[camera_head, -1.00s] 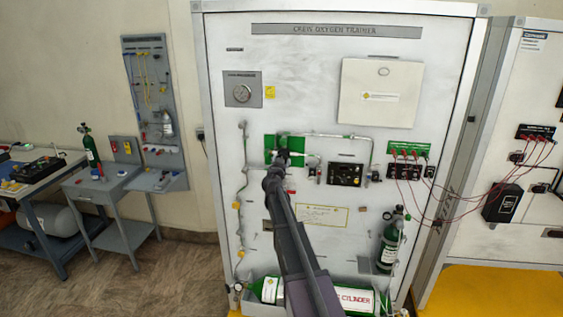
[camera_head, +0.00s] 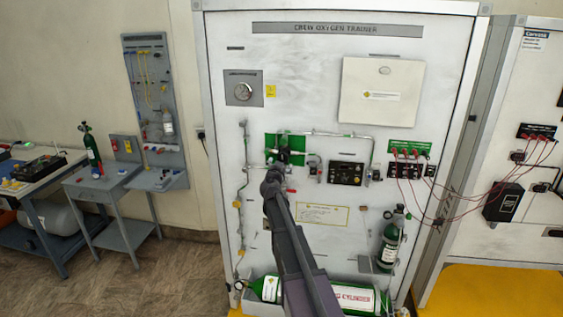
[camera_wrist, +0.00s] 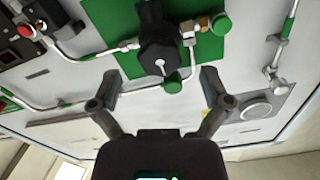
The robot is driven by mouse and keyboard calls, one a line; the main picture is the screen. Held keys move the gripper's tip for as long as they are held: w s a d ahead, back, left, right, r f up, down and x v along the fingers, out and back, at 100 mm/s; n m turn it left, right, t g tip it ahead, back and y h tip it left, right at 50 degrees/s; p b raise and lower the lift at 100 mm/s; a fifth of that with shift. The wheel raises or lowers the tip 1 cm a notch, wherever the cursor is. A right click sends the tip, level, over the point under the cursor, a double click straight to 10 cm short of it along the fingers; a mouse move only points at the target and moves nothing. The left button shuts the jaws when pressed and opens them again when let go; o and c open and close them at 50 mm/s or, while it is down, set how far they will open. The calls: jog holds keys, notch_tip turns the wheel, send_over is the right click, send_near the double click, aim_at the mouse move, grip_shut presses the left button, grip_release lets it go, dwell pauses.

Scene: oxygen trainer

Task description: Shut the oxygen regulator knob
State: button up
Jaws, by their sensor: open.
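The oxygen regulator is a black body on a green plate (camera_head: 270,143) at the panel's middle left; the plate also shows in the wrist view (camera_wrist: 205,45). The black regulator knob (camera_wrist: 160,53), with a pale mark on its face, is at the top centre of the wrist view. My gripper (camera_wrist: 158,88) is open and empty. Its two fingers are spread to either side below the knob in that view, apart from it. In the head view my gripper (camera_head: 275,168) is in front of the panel just below the regulator, and its fingers are hard to make out.
Thin metal pipes and fittings (camera_wrist: 120,48) run from the regulator. A round gauge (camera_head: 243,91) is at upper left and a small black control box (camera_head: 345,173) to the right. A green cylinder (camera_head: 388,247) stands at lower right. Red cables (camera_head: 415,190) hang farther right.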

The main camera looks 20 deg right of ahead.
jog(key=v, duration=0.8)
jog(key=shift+s, duration=0.15)
jog(key=shift+a, duration=0.15)
